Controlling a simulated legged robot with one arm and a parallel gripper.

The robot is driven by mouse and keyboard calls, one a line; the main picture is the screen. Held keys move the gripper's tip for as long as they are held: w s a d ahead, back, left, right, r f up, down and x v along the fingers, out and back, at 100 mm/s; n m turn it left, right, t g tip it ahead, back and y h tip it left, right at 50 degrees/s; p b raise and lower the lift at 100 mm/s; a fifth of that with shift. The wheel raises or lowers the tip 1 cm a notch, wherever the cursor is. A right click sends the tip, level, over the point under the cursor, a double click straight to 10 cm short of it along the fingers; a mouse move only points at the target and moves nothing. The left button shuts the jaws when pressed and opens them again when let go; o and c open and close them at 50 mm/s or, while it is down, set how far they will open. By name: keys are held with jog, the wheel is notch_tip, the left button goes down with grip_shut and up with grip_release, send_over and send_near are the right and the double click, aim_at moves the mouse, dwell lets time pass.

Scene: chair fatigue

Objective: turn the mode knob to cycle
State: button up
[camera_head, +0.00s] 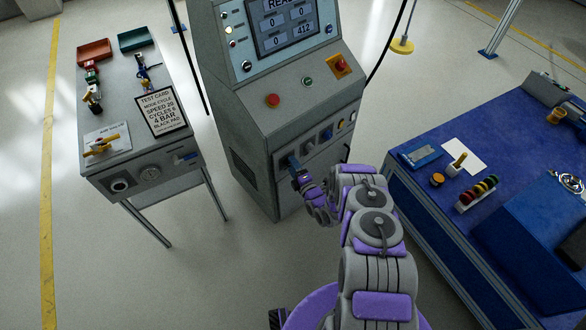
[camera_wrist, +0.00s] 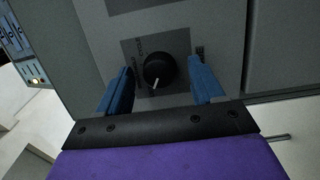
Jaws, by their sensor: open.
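The mode knob (camera_wrist: 159,70) is a round black knob with a white pointer line, on a dark square plate of the grey console front. In the head view my gripper (camera_head: 293,163) is at the left of the console's lower front panel (camera_head: 318,143), and hides the knob there.
The console (camera_head: 285,70) has a screen, a red button (camera_head: 272,100) and an emergency stop (camera_head: 340,66). A grey side table (camera_head: 190,140) with a test card (camera_head: 161,111) stands left. A blue workbench (camera_head: 430,185) with small parts stands right. Grey floor lies between them.

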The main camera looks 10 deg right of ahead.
jog(key=shift+w+a, duration=0.2)
jog(key=shift+a, duration=0.15)
jog(key=shift+d, duration=0.1)
jog(key=c, duration=1)
